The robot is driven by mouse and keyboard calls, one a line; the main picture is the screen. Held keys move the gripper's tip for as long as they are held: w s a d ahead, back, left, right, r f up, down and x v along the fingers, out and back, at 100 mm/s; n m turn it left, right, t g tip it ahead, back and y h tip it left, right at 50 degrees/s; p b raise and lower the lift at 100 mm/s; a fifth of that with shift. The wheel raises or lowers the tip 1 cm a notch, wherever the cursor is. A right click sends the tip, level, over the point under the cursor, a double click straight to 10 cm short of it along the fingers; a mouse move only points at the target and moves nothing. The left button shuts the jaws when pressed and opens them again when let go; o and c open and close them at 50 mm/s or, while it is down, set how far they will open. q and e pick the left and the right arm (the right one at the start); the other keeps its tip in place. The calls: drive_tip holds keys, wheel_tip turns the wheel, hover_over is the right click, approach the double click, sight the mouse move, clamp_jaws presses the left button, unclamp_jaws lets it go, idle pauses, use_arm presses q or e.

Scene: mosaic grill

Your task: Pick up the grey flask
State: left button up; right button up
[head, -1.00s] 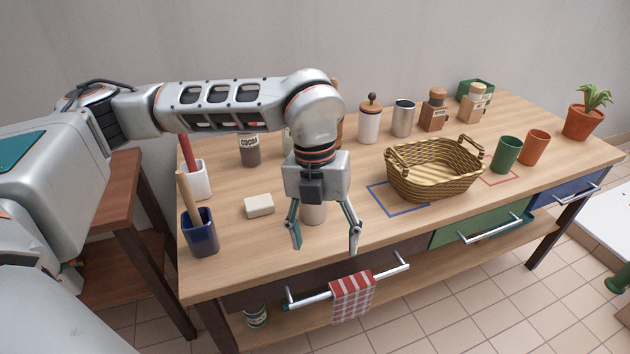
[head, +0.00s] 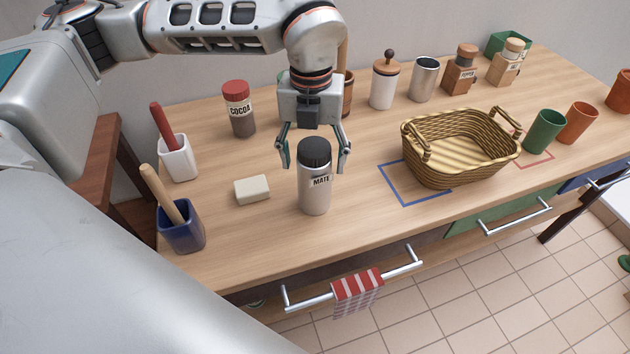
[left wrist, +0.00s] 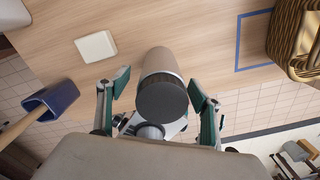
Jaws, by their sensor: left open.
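The grey flask (head: 315,192) has a black lid and a MATE label. It stands upright on the front part of the wooden table. My left gripper (head: 315,166) is open, with one finger on each side of the flask's upper part. In the left wrist view the flask (left wrist: 160,62) shows lid-first between the two open fingers (left wrist: 160,90). Gaps show on both sides there, and the fingers do not appear closed on it. My right gripper is not in view.
A white block (head: 252,189) lies left of the flask, near a blue holder (head: 183,235) and a white holder (head: 178,160). A wicker basket (head: 455,165) stands to the right. A cocoa jar (head: 239,112) and several containers stand behind. Bare wood surrounds the flask.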

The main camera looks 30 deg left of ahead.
use_arm(q)
drive_tip(key=f, duration=0.5)
drive_tip(key=shift+s+d+b, duration=0.25)
drive_tip(key=shift+s+b, duration=0.05)
drive_tip(key=shift+b, duration=0.05)
drive_tip(key=shift+w+f, duration=0.1)
drive_tip(key=shift+f, duration=0.35)
drive_tip(key=shift+r, duration=0.1)
drive_tip(key=c, duration=1.4)
